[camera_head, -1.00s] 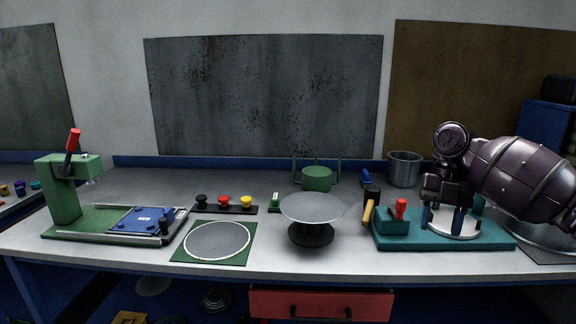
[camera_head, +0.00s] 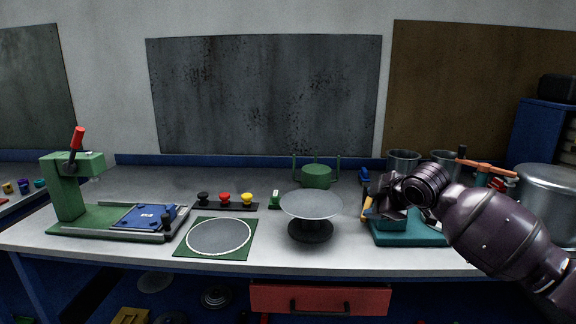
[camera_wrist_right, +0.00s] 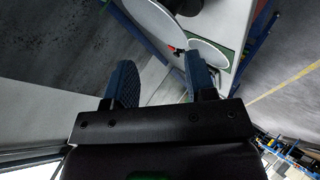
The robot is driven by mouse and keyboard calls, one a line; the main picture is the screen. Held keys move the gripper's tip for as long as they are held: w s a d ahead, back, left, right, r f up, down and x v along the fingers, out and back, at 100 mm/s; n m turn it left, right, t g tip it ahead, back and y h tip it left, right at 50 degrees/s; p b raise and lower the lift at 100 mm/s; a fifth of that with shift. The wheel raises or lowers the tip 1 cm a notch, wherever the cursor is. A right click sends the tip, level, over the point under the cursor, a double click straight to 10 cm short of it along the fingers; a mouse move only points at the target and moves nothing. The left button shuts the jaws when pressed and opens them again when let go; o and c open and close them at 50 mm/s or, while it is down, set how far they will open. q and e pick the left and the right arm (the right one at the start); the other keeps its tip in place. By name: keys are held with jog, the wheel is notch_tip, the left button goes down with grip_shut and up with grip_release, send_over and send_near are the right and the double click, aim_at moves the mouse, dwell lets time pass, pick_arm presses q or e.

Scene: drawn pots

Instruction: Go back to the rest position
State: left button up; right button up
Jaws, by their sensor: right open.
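My right arm comes in from the right in the head view, and its dark gripper body (camera_head: 396,195) is above the left part of the teal fixture (camera_head: 408,237), pointing left. Its fingers are hard to make out there. In the right wrist view, the two blue-padded fingers of my right gripper (camera_wrist_right: 160,80) stand well apart with nothing between them. The grey round plate on a black stand (camera_head: 311,205) is left of the gripper, apart from it. The wrist view also shows a pale disc (camera_wrist_right: 158,22) beyond the fingers. My left gripper is not in view.
A large metal pot (camera_head: 546,200) stands at the right, behind my arm. Grey cups (camera_head: 403,160) and a green pronged holder (camera_head: 316,177) are at the back. A green press (camera_head: 70,195), a green mat (camera_head: 217,238) and coloured knobs (camera_head: 225,200) are at the left. The bench's back left is clear.

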jog(key=s+a+f+m+t+y, duration=0.2)
jog(key=s+f+m+t, duration=0.4)
jog(key=s+f, duration=0.55)
jog(key=s+d+f+m+g+h, duration=0.1)
jog(key=s+d+f+m+h, duration=0.1)
jog(key=s+f, duration=0.6)
jog(key=s+d+f+m+g+h, duration=0.2)
jog(key=s+d+f+m, duration=0.2)
jog(key=s+f, duration=0.4)
jog(key=s+d+f+m+g+h, duration=0.1)
jog(key=s+d+f+m+h, duration=0.1)
jog(key=s+f, duration=0.7)
jog(key=s+d+m, duration=0.1)
jog(key=s, duration=0.5)
jog(key=shift+s+g, duration=0.2)
jog(key=shift+g, duration=0.1)
